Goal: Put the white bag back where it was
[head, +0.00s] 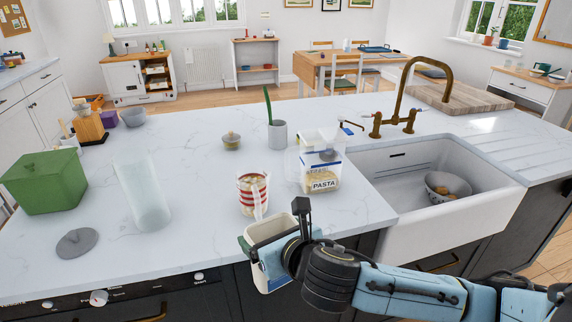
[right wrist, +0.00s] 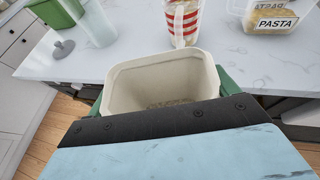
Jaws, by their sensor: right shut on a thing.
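The white bag (head: 266,229) looks like a cream, open-topped, stiff-walled holder with a rounded square mouth. My right gripper (head: 262,250) is shut on it and holds it in front of the counter's front edge, mouth up and slightly tilted. In the right wrist view the white bag (right wrist: 160,78) fills the middle, with something grainy at its bottom. Green finger parts show at both of its sides there. My gripper body hides its near lower part. My left gripper is not in view.
On the white counter (head: 205,235) behind stand a red-striped cup (head: 253,190), a pasta container (head: 320,175), a grey pot with a green stem (head: 277,133), a tall clear vase (head: 143,195), a grey lid (head: 76,242) and a green box (head: 45,182). The sink (head: 420,200) lies right.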

